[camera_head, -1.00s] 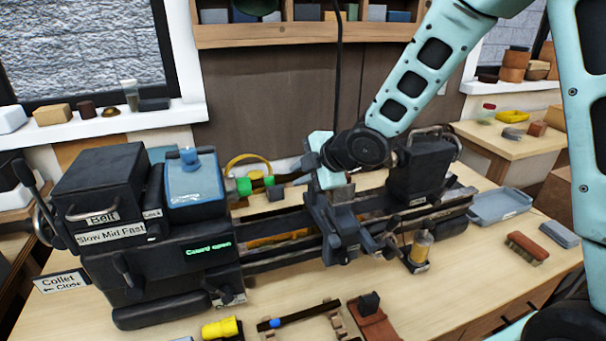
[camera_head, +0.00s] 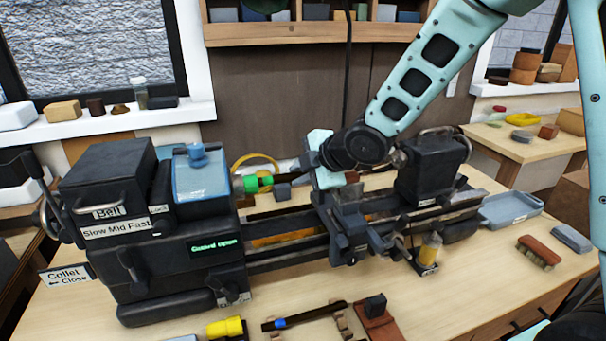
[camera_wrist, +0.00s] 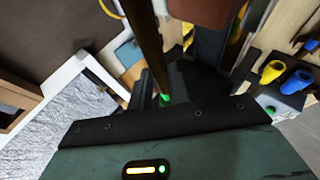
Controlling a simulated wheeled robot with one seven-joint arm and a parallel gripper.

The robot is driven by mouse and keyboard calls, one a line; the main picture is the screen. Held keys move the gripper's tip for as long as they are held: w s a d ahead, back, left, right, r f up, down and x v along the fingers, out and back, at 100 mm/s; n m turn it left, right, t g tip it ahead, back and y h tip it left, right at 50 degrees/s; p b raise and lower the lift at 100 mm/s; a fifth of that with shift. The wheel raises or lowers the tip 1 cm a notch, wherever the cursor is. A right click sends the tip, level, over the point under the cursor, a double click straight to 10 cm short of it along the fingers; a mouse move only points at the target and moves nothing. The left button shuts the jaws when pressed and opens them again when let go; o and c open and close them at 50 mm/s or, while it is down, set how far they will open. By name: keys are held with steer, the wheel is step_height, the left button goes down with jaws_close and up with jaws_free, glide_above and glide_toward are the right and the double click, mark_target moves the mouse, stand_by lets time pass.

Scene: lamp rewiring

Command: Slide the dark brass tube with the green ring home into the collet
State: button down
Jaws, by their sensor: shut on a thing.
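The dark brass tube (camera_wrist: 146,38) runs lengthwise in the wrist view, between the dark fingers of my gripper (camera_wrist: 165,85). My gripper (camera_head: 284,190) is shut on the tube beside the lathe headstock. The green ring (camera_head: 266,181) shows left of my gripper, close against a green part at the collet (camera_head: 250,184). A thin dark line separates the two greens. How deep the tube sits in the collet is hidden. The headstock display (camera_head: 215,247) appears to read "Collet open".
The lathe carriage (camera_head: 345,225) and tailstock (camera_head: 425,170) stand right of my gripper. A "Collet Close" sign (camera_head: 67,275) is at the headstock's left. A yellow part (camera_head: 225,327), a rack with a dark rod (camera_head: 305,316) and a brush (camera_head: 539,252) lie on the bench.

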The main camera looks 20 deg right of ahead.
steer(key=shift+a+b, duration=0.3)
steer(key=shift+a, duration=0.15)
steer(key=c, duration=1.2)
jaws_free()
steer(key=shift+c, duration=0.2)
steer(key=shift+r, duration=0.1)
steer(key=p+v, duration=0.6)
steer(key=v, duration=1)
steer(key=s+a+f+m+g+h+b, duration=0.1)
steer(key=s+a+f+m+g+b, duration=0.2)
steer(key=s, duration=0.4)
steer(key=s+a+f+m+g+h+b, duration=0.2)
steer(key=s+f+m, duration=0.3)
steer(key=s, duration=0.3)
steer(key=s+a+f+m+g+h+b, duration=0.1)
steer(key=s+a+f+m+g+b, duration=0.2)
steer(key=s+f, duration=0.3)
steer(key=shift+s+a+m+g+b, duration=0.3)
steer(key=shift+s+a+m+b, duration=0.1)
steer(key=shift+s+a+m, duration=0.25)
